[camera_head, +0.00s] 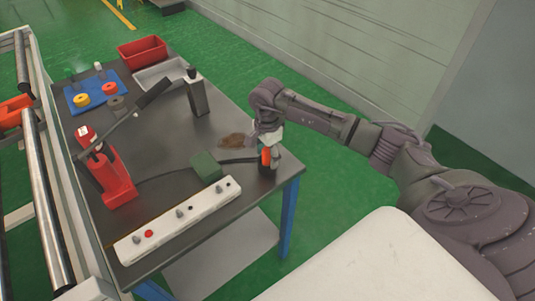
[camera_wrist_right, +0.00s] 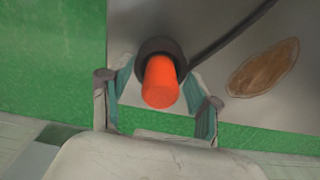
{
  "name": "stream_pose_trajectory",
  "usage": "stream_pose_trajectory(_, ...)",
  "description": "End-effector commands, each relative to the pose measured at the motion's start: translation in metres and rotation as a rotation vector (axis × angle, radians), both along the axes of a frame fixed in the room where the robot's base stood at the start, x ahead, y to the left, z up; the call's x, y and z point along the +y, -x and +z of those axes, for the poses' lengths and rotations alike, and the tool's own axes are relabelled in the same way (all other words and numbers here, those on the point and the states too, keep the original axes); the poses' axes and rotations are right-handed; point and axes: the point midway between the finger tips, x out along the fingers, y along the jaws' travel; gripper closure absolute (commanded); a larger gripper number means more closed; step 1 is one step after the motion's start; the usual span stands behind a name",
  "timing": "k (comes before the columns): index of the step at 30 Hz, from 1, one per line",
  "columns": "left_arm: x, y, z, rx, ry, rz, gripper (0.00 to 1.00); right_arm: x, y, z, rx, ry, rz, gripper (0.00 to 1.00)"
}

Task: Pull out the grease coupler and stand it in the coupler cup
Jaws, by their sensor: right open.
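The grease coupler, an orange cylinder (camera_head: 266,157), stands upright in a dark round cup (camera_head: 268,171) at the near right corner of the table. In the right wrist view the orange coupler (camera_wrist_right: 160,82) rises from the cup's dark rim (camera_wrist_right: 155,45). A black hose (camera_wrist_right: 225,33) leads away from it. My right gripper (camera_head: 266,148) is above the cup; in the wrist view its open fingers (camera_wrist_right: 160,97) are on either side of the coupler. I cannot tell whether they touch it. My left gripper is not in view.
A white bar with several fittings (camera_head: 180,222), a green block (camera_head: 206,166) and a red pump (camera_head: 112,184) stand on the dark table (camera_head: 165,150). A dark upright block (camera_head: 197,97), red bin (camera_head: 142,51), grey bin (camera_head: 160,76) and blue mat (camera_head: 96,78) are farther back. A brown stain (camera_head: 233,140) lies near the cup.

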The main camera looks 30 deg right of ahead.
Motion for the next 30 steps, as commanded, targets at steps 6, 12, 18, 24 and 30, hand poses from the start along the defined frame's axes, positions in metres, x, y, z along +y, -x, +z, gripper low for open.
stream_pose_trajectory(6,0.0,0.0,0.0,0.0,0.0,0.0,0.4,-0.001,-0.002,0.035,-0.007,0.002,0.001,0.38)
stream_pose_trajectory(12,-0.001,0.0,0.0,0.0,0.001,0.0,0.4,-0.001,-0.002,0.078,-0.006,0.001,0.0,0.38)
stream_pose_trajectory(18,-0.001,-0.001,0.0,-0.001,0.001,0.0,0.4,-0.001,-0.001,0.108,-0.004,0.001,-0.001,0.38)
stream_pose_trajectory(24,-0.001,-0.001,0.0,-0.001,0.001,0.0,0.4,-0.001,-0.001,0.118,-0.001,0.001,-0.001,0.38)
stream_pose_trajectory(30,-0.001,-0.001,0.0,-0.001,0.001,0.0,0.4,-0.001,-0.001,0.118,-0.001,0.0,-0.001,0.38)
